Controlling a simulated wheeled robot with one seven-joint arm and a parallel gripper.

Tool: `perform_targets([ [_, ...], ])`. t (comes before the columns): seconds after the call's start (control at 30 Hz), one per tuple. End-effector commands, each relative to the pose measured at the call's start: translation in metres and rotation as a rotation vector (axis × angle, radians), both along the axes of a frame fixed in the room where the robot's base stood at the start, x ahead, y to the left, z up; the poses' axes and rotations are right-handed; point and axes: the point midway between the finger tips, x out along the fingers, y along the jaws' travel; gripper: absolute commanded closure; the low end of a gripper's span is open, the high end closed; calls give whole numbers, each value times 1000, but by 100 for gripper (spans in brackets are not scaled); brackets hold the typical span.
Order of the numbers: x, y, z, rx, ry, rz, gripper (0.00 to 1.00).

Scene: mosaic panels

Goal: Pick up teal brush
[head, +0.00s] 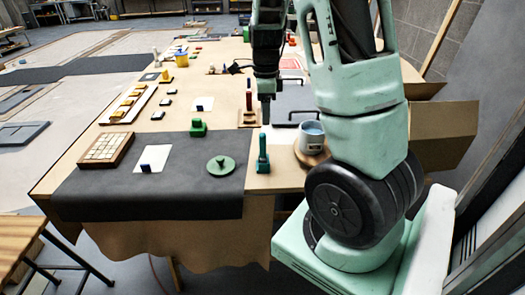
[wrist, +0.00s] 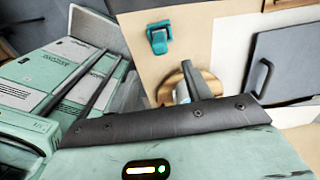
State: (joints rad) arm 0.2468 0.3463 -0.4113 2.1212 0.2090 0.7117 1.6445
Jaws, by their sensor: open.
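The teal brush (head: 262,155) stands near the front edge of the table, just right of the dark grey mat, in the head view. In the wrist view the teal brush (wrist: 159,40) shows at upper middle, seen from above, clear of my gripper. My gripper (head: 266,108) hangs pointing down over the table, above and beyond the brush in the head view. It is open and holds nothing that I can see.
A grey mug (head: 311,135) stands on a round wooden board (head: 301,156) right of the brush. A dark panel with a handle (head: 297,98) lies behind.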

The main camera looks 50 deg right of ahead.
Motion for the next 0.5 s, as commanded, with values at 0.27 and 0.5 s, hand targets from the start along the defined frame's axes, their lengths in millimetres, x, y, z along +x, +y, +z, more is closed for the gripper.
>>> perform_targets([
  [0.27,-1,1,-57,3,5,0,51],
  [0.5,0,1,-81,1,1,3,51],
])
